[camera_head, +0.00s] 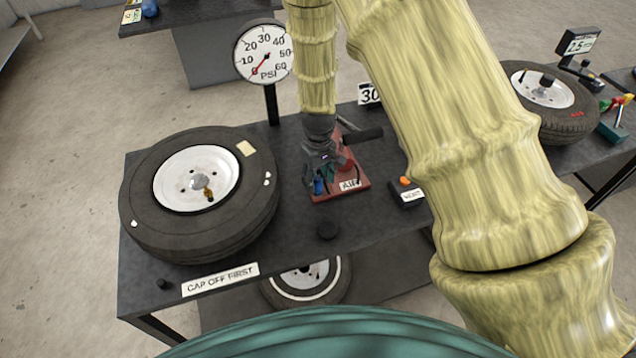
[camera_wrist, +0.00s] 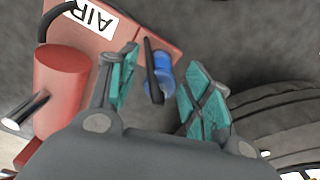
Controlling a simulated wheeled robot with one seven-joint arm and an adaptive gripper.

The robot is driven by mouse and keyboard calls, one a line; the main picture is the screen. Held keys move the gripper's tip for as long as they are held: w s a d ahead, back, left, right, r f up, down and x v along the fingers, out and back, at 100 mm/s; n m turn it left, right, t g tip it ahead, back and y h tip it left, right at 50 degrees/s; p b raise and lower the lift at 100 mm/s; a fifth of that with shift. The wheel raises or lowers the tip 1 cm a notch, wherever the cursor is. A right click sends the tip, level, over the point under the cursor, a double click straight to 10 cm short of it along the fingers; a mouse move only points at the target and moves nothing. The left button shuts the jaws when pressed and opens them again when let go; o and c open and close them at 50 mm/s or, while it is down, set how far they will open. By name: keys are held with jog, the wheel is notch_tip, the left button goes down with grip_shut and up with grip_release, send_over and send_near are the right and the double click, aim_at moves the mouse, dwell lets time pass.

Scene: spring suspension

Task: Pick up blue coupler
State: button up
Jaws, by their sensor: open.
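The blue coupler (camera_wrist: 160,74) shows in the wrist view between the two teal fingers of my gripper (camera_wrist: 160,92). A dark rod crosses in front of part of it. The fingers are apart, with space between each finger and the coupler. In the head view the coupler (camera_head: 319,186) is a small blue piece at the left edge of the red AIR base (camera_head: 352,192). My gripper (camera_head: 326,172) is right over it there and hides part of the base. How the coupler is attached cannot be told.
A red cylinder (camera_wrist: 62,80) stands beside my gripper on the red base. A large tyre (camera_head: 240,215) lies to the left on the dark table (camera_head: 265,260). A pressure gauge (camera_head: 263,52) stands behind.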

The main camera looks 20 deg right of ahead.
grip_shut()
jog(key=shift+r, duration=0.1)
notch_tip(320, 180, up, 31)
jog(key=b, duration=0.4)
dwell(1.0)
